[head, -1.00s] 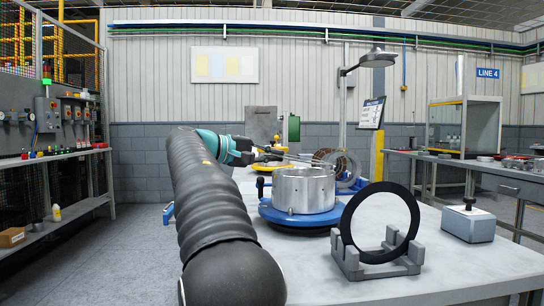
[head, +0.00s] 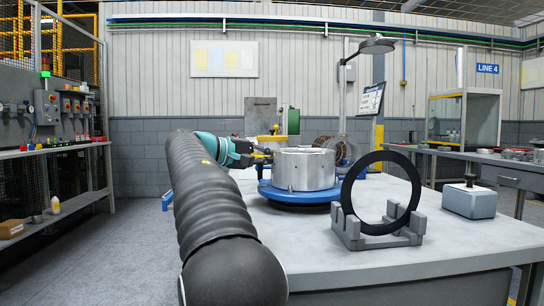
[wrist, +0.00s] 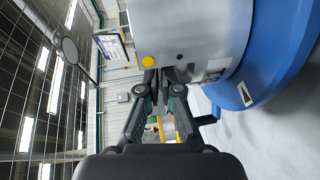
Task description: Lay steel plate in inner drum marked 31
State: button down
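A silver metal drum (head: 304,169) stands on a blue round base (head: 300,193) on the table. I cannot read a 31 on it. My gripper (head: 266,155) is at the drum's left side, near rim height. In the wrist view my gripper (wrist: 166,75) has its fingers close together in front of the drum wall (wrist: 188,30). I cannot tell whether they hold anything or touch the drum. The drum's inside is hidden. A black ring (head: 350,200) stands upright in a grey cradle (head: 376,238). No steel plate can be clearly made out.
A grey box with a dark knob (head: 469,201) stands on the right of the table (head: 450,240). Brown rings (head: 326,141) stand behind the drum, with a lamp post (head: 342,100) behind. The table's front right is clear.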

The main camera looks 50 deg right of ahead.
jog(key=c, duration=1.2)
grip_release()
jog(key=shift+f, duration=0.1)
jog(key=shift+c, duration=0.2)
jog(key=p+v, duration=0.2)
jog(key=v, duration=0.4)
notch_tip(320, 180, up, 9)
jog(key=w+a+p, duration=0.1)
jog(key=p, duration=0.5)
jog(key=shift+w+a+p, duration=0.2)
jog(key=shift+p, duration=0.2)
jog(key=shift+s, duration=0.1)
